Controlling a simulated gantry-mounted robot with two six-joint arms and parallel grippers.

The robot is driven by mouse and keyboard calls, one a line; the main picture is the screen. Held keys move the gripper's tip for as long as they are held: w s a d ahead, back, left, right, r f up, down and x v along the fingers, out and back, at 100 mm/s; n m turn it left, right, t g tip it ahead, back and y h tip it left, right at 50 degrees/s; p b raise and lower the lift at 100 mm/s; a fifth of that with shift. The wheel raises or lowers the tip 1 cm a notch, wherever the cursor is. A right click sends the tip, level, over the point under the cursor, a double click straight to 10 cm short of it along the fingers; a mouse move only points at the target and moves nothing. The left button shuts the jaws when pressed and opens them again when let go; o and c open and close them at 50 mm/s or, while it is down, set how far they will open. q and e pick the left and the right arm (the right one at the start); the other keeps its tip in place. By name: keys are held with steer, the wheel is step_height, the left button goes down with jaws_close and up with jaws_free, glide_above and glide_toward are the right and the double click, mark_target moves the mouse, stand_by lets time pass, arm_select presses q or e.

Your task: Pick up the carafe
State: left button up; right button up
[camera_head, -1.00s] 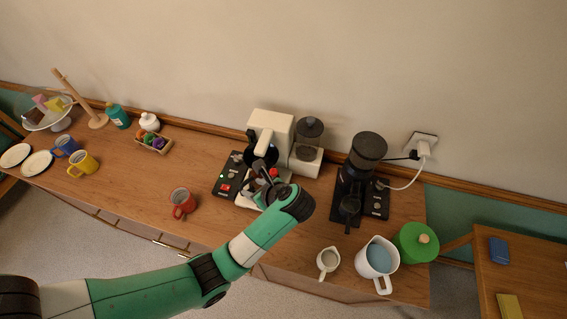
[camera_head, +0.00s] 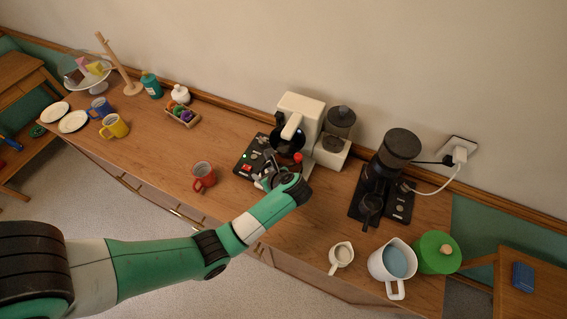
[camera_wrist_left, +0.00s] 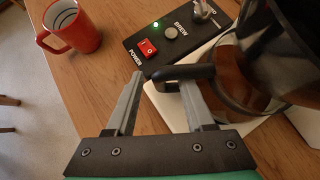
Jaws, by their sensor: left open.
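The carafe (camera_wrist_left: 238,78) is a dark glass pot with a brown tint and a black handle (camera_wrist_left: 185,73). In the head view the carafe (camera_head: 284,142) sits in the white coffee maker (camera_head: 312,112), partly hidden. My right gripper is not in view.
A black control panel (camera_wrist_left: 165,40) with a red switch lies beside the handle. A red mug (camera_head: 204,176) stands left of my gripper. The counter's middle left is clear.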

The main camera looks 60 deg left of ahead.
arm_select(q)
steer(key=x, duration=0.3)
steer(key=shift+a+f, duration=0.25)
steer(key=shift+a, duration=0.05)
jaws_close()
steer(key=shift+r, duration=0.1)
stand_by(1.0)
